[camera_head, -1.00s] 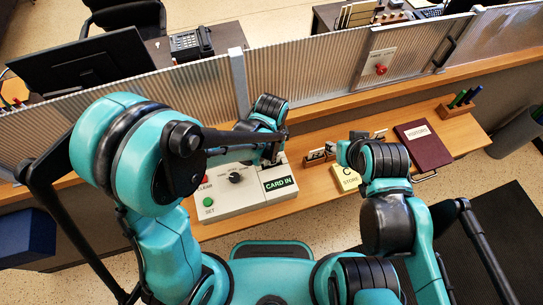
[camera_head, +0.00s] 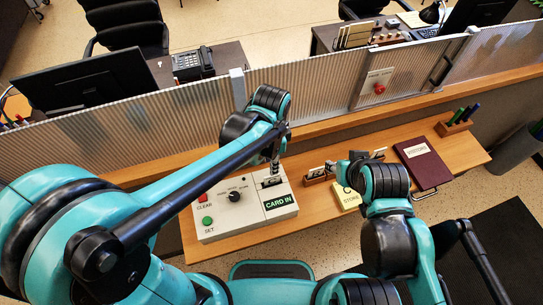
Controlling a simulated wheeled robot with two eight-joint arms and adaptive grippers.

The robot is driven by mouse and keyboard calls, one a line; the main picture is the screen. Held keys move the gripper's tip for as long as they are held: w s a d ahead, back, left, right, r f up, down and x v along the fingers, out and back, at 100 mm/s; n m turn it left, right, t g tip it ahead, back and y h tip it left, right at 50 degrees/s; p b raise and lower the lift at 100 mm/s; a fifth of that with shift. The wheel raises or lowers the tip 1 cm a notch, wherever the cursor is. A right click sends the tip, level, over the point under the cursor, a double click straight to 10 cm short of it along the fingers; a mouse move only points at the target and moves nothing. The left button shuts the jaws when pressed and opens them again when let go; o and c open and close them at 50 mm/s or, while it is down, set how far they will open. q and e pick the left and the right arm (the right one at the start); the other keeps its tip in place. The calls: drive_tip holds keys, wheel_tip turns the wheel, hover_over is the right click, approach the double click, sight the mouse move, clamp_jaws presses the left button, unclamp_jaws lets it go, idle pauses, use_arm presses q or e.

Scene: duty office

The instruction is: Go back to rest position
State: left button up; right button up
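My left arm reaches in from the left, and its gripper (camera_head: 274,160) points down just above the upper right part of the beige control box (camera_head: 217,226). A small dark piece (camera_head: 271,182) with light marks shows at the box's slot, right below the fingertips. I cannot tell whether the fingers touch it or how wide they are apart. My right arm is folded at the right, and its gripper (camera_head: 346,167) is over the wooden counter, partly hidden by its own wrist. Its opening is not clear.
The box has a green SET button (camera_head: 207,221), a red CLEAR button (camera_head: 203,197) and a black knob (camera_head: 235,196). A yellow STORE block (camera_head: 347,198), a maroon VISITORS book (camera_head: 424,164) and a pen holder (camera_head: 456,126) are to the right. A ribbed partition (camera_head: 310,88) stands behind.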

use_arm(q)
drive_tip(key=s+a+f+n+t+b, duration=0.1)
drive_tip(key=a+f+n+t+b, duration=0.1)
drive_tip(key=a+n+b, duration=0.2)
drive_tip(key=s+a+f+n+t+b, duration=0.2)
drive_tip(key=a+n+b, duration=0.3)
drive_tip(key=a, duration=0.2)
drive_tip(key=s+a+f+n+t+b, duration=0.2)
drive_tip(key=a+n+b, duration=0.2)
drive_tip(key=a+n, duration=0.1)
drive_tip(key=shift+a+f+t+b, duration=0.35)
drive_tip(key=shift+a+t+b, duration=0.05)
drive_tip(key=shift+a, duration=0.25)
drive_tip(key=shift+a+f, duration=0.1)
drive_tip(key=shift+a, duration=0.1)
idle(0.9)
